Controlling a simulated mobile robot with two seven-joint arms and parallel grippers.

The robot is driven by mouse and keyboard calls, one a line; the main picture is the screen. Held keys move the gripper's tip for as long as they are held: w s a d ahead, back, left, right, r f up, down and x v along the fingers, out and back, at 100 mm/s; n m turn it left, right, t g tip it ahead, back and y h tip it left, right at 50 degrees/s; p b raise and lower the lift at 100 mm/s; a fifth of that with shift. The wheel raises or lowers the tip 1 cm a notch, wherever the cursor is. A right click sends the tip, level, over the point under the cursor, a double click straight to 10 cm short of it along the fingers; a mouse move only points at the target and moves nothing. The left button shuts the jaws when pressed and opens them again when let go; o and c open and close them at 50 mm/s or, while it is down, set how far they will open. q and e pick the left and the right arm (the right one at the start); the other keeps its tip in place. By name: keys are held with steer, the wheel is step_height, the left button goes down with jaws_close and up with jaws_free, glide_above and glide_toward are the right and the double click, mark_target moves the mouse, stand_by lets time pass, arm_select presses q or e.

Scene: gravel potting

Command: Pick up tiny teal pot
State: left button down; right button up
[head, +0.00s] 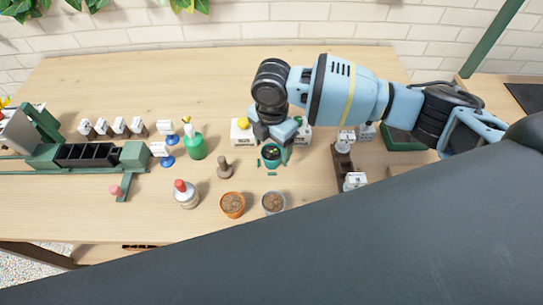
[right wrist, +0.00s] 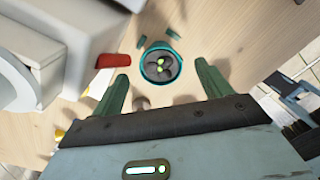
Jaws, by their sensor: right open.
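The tiny teal pot (head: 271,156) stands upright on the table below my right gripper. It also shows in the right wrist view (right wrist: 161,65), with dark fill and small green bits inside. Short teal marks lie around it on the wood. My right gripper (head: 274,146) is open. In the right wrist view its two green fingers (right wrist: 163,72) stand apart, with the pot beyond and between their tips and nothing held. In the head view the gripper partly hides the pot's upper side. My left gripper is not in view.
An orange pot (head: 232,204) and a grey pot (head: 273,202) stand in front. A brown stopper-like piece (head: 224,167), a green bottle (head: 193,143) and a red-capped bottle (head: 186,194) are to the left. A brown rack (head: 345,165) is right.

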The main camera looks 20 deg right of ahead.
mark_target(272, 152)
step_height(272, 152, down, 5)
steer(key=shift+f, duration=0.1)
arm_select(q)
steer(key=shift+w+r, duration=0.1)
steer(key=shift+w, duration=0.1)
arm_select(e)
steer(key=c, duration=1.1)
steer(key=shift+r, duration=0.2)
